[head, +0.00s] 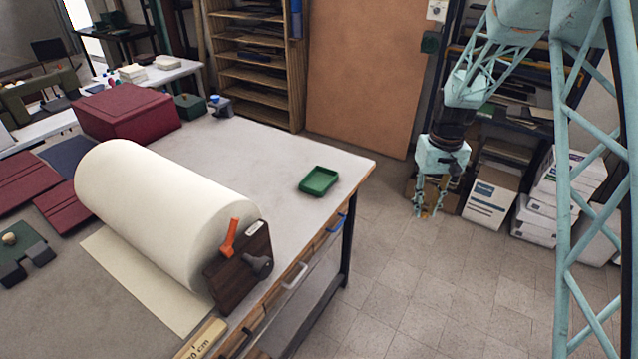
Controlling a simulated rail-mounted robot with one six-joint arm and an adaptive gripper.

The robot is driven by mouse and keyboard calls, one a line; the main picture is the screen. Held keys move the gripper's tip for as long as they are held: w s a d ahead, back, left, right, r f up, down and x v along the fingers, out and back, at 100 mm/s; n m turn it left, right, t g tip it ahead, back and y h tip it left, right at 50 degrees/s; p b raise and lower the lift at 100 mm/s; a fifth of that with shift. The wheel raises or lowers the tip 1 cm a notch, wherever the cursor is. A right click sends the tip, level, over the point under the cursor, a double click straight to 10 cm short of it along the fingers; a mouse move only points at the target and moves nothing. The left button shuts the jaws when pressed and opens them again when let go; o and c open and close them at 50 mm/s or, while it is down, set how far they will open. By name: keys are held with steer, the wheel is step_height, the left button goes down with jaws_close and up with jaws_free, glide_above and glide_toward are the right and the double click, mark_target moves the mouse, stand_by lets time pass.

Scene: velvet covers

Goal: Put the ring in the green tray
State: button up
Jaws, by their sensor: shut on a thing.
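The green tray (318,181) is a small, shallow open box on the right part of the table, near its right corner, and looks empty. My gripper (427,213) hangs fingers down to the right of the table, beyond its edge and apart from the tray. It is shut on the ring, which is too small at the fingertips to make out clearly. No other ring shows on the table.
A big cream roll (165,220) with a dark wooden end bracket (240,268) and orange handle lies left of the tray. A dark red box (126,111) stands behind. The tabletop (262,150) around the tray is clear. White boxes (490,195) stand behind my gripper.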

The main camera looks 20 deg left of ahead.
steer(key=s+a+n, duration=0.1)
steer(key=a+n, duration=0.1)
steer(key=a, duration=0.9)
steer(key=s+a+n+p, duration=0.1)
steer(key=s+a+n, duration=0.1)
steer(key=a, duration=0.9)
steer(key=s+a+n+p, duration=0.1)
steer(key=a+n, duration=0.3)
steer(key=a, duration=0.8)
steer(key=shift+s+f, duration=0.35)
steer(key=shift+s, duration=0.1)
steer(key=shift+w, duration=0.1)
steer(key=p, duration=0.2)
glide_above(319, 183)
steer(key=shift+s+f, duration=0.2)
steer(key=shift+f, duration=0.5)
steer(key=shift+w, duration=0.25)
steer(key=shift+f, duration=1.8)
steer(key=shift+f, duration=0.15)
